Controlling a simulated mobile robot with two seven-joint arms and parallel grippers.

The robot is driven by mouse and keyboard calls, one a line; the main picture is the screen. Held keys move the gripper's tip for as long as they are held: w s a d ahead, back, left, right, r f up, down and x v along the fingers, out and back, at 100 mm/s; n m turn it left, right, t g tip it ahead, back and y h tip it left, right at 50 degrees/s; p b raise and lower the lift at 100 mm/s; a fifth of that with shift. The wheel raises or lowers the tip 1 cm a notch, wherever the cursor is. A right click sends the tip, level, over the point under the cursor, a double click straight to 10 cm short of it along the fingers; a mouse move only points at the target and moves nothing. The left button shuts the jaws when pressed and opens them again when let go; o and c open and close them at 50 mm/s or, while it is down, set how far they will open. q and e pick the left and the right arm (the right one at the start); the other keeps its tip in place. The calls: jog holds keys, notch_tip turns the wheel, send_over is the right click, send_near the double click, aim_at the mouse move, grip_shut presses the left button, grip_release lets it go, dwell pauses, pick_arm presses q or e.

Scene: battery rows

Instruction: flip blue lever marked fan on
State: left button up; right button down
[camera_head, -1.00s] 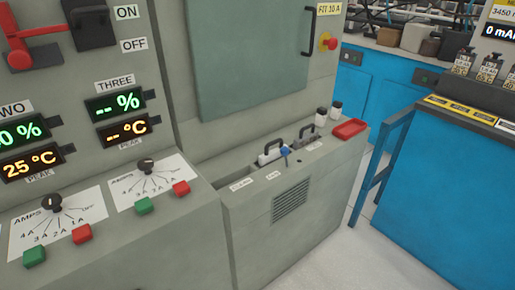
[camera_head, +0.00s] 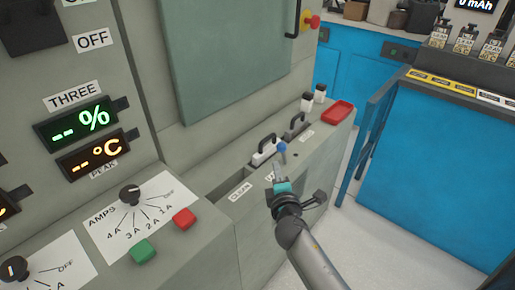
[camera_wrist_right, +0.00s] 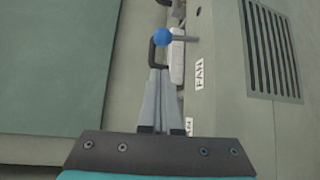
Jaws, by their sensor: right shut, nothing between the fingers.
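The blue lever (camera_head: 282,147) is a small stick with a blue ball knob on the ledge of the grey cabinet. In the right wrist view its blue knob (camera_wrist_right: 162,38) sits just beyond my fingertips, slightly right of centre, with a thin shaft running right. A white label reading FAN (camera_wrist_right: 199,74) is beside it. My right gripper (camera_head: 277,168) is shut and empty, close to the lever on its near side; it also shows in the right wrist view (camera_wrist_right: 159,72). I cannot tell whether the fingertips touch anything. My left gripper is not in view.
Dark handles (camera_head: 266,142) stand in the slot behind the lever. The amps panel (camera_head: 140,217) with red and green buttons is at left. A blue bench (camera_head: 440,170) stands at right.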

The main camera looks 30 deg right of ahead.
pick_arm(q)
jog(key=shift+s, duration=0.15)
pick_arm(e)
jog(key=shift+d, duration=0.1)
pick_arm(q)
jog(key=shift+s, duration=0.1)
pick_arm(e)
jog(key=b+x, duration=0.2)
jog(key=x, duration=0.6)
jog(key=shift+w, duration=0.1)
pick_arm(q)
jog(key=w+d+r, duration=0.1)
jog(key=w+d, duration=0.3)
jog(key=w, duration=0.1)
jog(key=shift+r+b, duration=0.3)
jog(key=shift+b, duration=0.15)
pick_arm(e)
jog(key=shift+x, duration=0.85)
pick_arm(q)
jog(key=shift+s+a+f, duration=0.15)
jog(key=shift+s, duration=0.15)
pick_arm(e)
jog(key=shift+d+r, duration=0.1)
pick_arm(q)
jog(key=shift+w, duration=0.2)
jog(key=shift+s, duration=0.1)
pick_arm(e)
jog(key=shift+s, duration=0.25)
